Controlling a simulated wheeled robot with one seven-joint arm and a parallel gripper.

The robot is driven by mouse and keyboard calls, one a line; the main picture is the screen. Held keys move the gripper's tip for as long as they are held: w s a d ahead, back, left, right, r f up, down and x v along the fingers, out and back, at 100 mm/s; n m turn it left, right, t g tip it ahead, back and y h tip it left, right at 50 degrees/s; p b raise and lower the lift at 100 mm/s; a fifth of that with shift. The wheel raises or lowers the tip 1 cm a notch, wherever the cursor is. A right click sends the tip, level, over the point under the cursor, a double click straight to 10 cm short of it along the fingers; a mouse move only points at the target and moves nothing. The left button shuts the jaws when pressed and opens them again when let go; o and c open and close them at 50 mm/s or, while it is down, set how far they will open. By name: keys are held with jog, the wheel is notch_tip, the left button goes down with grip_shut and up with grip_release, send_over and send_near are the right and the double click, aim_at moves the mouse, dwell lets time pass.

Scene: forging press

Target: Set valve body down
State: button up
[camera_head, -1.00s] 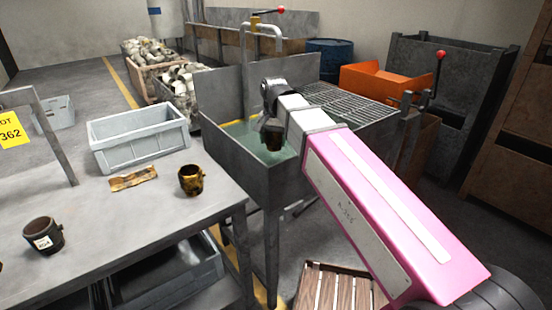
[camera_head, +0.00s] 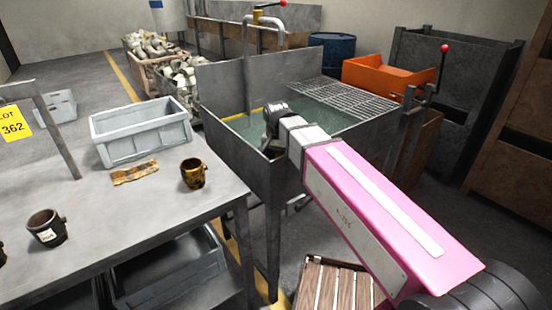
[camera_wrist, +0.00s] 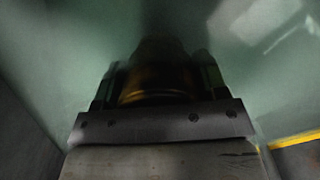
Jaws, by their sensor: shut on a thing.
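My gripper (camera_wrist: 158,92) is shut on the valve body (camera_wrist: 156,72), a dark brown, rounded part, blurred in the wrist view. In the head view my wrist (camera_head: 274,118) reaches over the near wall of the grey metal wash tank (camera_head: 268,180). The fingers and the valve body are hidden there behind the wall and the wrist. Greenish liquid (camera_head: 240,125) lies below and around them. Whether the valve body touches the liquid or the tank floor, I cannot tell.
A wire rack (camera_head: 345,95) covers the tank's right side. An orange bin (camera_head: 385,78) stands behind.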

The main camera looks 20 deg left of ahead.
jog(key=shift+f, duration=0.7)
jog(key=o, duration=1.3)
jog(key=shift+c, duration=0.2)
notch_tip(320, 180, up, 13)
jog(key=shift+r, duration=0.15)
